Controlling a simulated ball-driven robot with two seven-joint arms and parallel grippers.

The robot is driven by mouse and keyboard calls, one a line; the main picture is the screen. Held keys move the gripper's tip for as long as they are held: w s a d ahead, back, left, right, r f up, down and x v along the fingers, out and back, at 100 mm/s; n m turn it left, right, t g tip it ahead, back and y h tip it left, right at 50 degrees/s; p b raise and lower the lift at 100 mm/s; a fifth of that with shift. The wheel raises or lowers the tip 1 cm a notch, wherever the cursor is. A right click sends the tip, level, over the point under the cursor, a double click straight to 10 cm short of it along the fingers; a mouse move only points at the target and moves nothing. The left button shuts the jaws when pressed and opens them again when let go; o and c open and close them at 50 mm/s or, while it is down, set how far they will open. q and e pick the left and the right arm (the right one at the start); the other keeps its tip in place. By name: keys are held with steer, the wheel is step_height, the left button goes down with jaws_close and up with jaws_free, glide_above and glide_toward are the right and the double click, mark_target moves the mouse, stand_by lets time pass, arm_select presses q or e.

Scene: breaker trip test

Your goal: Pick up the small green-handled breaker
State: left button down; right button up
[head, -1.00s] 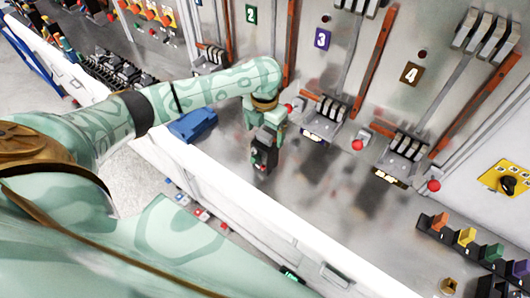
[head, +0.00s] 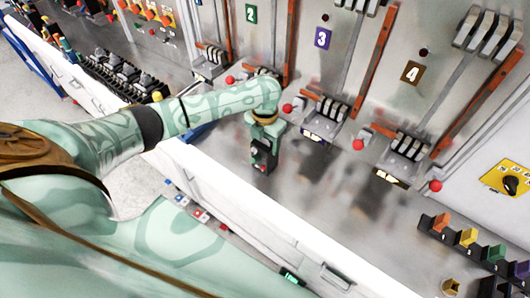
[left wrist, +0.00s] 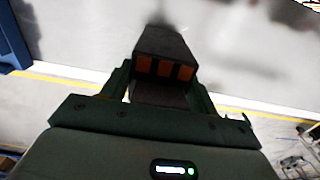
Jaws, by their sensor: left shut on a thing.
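My left gripper (head: 264,138) is shut on a small dark breaker (head: 262,157), held upright between its fingers in front of the panels. A small red spot shows on its face; its handle colour cannot be made out. In the left wrist view the dark breaker (left wrist: 165,48) sits between the fingers (left wrist: 163,90), with several orange contacts on the near side. Whether the breaker touches the grey surface below cannot be told. My right gripper is not in view.
Numbered panels 2, 3 (head: 322,37) and 4 (head: 411,72) stand behind, with lever banks and red knobs (head: 358,145) in front. A rack of coloured blocks (head: 467,237) lies at right. A white ledge (head: 235,200) runs along the near edge. The grey surface between is mostly clear.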

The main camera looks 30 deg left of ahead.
arm_select(q)
steer(key=shift+r, duration=0.1)
steer(key=shift+r, duration=0.55)
steer(key=s+a+r+p, duration=0.1)
steer(key=s+r+p, duration=0.1)
steer(key=s+r, duration=0.9)
steer(key=s, duration=0.3)
steer(key=shift+r+p, duration=0.35)
